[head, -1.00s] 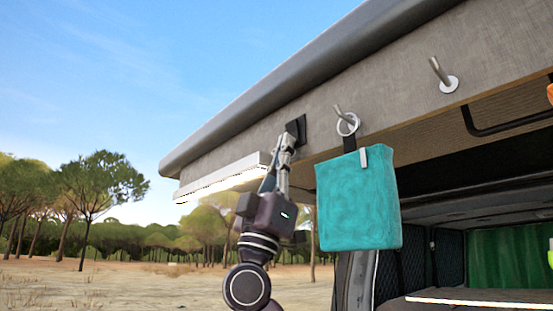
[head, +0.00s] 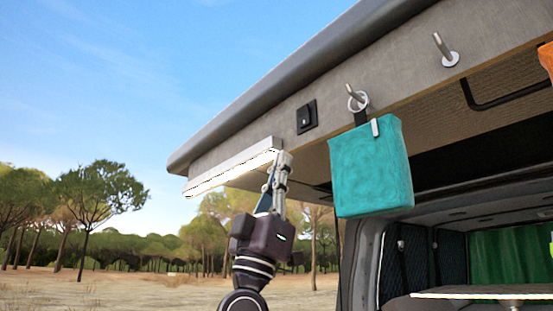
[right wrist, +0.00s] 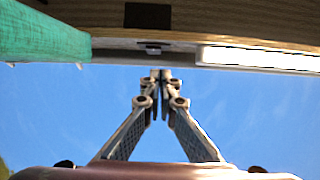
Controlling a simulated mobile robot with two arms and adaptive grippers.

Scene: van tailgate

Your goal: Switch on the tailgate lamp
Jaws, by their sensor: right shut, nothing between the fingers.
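The tailgate lamp (head: 232,166) is a long white bar under the left part of the tailgate's edge, and its face glows bright white. It also shows at the upper right of the right wrist view (right wrist: 262,58). A black switch (head: 307,117) sits on the tailgate panel just right of the lamp. My right gripper (head: 283,158) is shut and empty, pointing up, below and left of the switch and close to the lamp's right end in the picture. In the right wrist view its fingertips (right wrist: 160,76) meet under the panel edge. My left gripper is not in view.
A teal bag (head: 371,168) hangs from a hook (head: 356,98) right of the switch. It also shows in the right wrist view (right wrist: 42,38). Another hook (head: 446,50) is empty. The van's open interior lies at the lower right; open sky is at the left.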

